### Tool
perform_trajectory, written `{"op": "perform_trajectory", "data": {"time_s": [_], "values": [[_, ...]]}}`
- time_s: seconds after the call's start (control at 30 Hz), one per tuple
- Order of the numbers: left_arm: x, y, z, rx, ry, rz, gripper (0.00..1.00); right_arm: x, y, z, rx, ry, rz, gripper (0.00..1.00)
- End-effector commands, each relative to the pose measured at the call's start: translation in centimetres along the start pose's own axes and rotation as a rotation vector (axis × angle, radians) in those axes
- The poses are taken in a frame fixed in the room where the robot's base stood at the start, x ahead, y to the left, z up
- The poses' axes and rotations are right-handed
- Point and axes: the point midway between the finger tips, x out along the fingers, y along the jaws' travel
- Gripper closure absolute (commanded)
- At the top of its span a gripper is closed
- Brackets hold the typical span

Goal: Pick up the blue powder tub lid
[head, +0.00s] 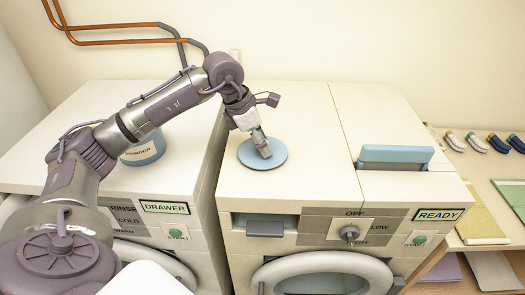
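The blue powder tub lid (249,157) is a flat round disc on top of the right-hand machine, near its left edge. My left gripper (265,151) points down over the middle of the lid, with its fingertips at or just above the surface. The fingers are small and overlap in this view, so I cannot tell whether they are open or shut, or whether they touch the lid. The blue powder tub (146,155) stands on the left-hand machine, partly hidden behind my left arm. My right gripper is not in view.
The right-hand machine (315,190) has a raised blue-grey flap (395,157) to the right of the lid. The machine top around the lid is mostly clear.

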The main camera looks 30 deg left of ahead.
Motion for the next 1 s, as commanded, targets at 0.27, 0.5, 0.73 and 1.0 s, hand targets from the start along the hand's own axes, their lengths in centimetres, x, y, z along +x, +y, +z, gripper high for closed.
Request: {"op": "perform_trajectory", "data": {"time_s": [0.27,0.5,0.73,1.0], "values": [[0.0,0.0,0.0,0.000,0.000,0.000,1.00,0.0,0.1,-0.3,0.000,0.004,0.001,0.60],[-0.1,0.0,0.1,0.000,-0.001,0.000,1.00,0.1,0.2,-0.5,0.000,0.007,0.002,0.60],[-1.7,0.0,0.8,0.001,-0.004,0.002,1.00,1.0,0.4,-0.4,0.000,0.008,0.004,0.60],[-4.2,-1.0,5.5,0.007,-0.008,-0.001,1.00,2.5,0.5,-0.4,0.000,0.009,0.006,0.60]]}}
